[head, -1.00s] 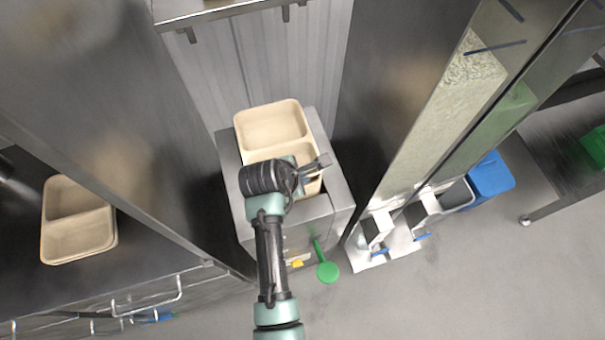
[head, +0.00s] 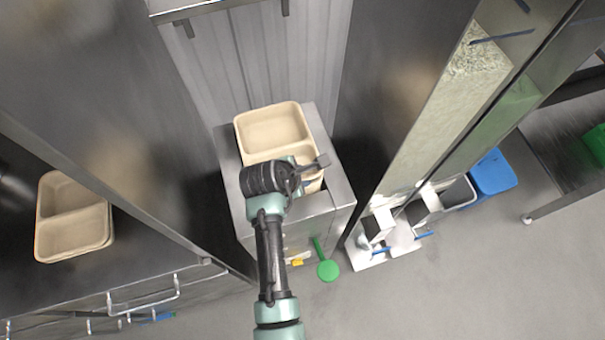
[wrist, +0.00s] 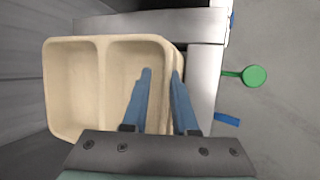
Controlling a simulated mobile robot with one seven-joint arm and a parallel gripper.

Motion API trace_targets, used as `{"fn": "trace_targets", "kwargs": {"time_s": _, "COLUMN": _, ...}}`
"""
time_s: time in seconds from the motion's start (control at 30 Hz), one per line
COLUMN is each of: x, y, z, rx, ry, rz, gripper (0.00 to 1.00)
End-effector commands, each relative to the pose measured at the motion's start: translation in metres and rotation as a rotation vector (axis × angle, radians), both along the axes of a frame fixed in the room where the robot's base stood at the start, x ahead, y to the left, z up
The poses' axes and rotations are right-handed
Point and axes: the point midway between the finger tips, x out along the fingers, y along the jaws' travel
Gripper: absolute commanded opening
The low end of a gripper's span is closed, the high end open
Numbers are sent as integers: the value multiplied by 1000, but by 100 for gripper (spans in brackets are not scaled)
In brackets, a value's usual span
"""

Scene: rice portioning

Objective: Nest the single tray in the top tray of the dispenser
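A beige two-compartment tray (head: 238,132) sits on top of the grey metal dispenser (head: 340,182). In the wrist view the tray (wrist: 101,85) fills the middle left, and a second beige rim (wrist: 181,62) shows just beyond its right edge, looking like a tray beneath it. My gripper (head: 312,172) is over the tray's near right part and hides some of it. In the wrist view my gripper (wrist: 162,73) has a visible gap between its blue fingers. One finger reaches into the right compartment; the other is at the outside of the right wall. Contact with the wall cannot be told.
More beige trays (head: 72,251) stand on the dark counter at the left. A green round-ended lever (head: 328,271) sticks out from the dispenser's front. A tall clear-sided rice hopper (head: 432,125) and a blue bin (head: 493,174) are at the right. The floor at lower right is clear.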

Motion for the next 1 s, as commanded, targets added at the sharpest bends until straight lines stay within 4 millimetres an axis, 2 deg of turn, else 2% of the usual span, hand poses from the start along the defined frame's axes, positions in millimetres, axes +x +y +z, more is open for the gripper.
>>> {"fn": "trace_targets", "kwargs": {"time_s": 0.27, "x": -5, "y": -1, "z": -6, "rx": -1, "ry": 17, "rz": -1, "gripper": 39}}
{"fn": "trace_targets", "kwargs": {"time_s": 0.43, "x": -8, "y": 2, "z": 2, "rx": 0, "ry": 15, "rz": -1, "gripper": 39}}
{"fn": "trace_targets", "kwargs": {"time_s": 0.57, "x": -15, "y": 7, "z": 18, "rx": -1, "ry": 11, "rz": 1, "gripper": 39}}
{"fn": "trace_targets", "kwargs": {"time_s": 1.0, "x": -49, "y": 28, "z": 92, "rx": 0, "ry": 2, "rz": 1, "gripper": 39}}
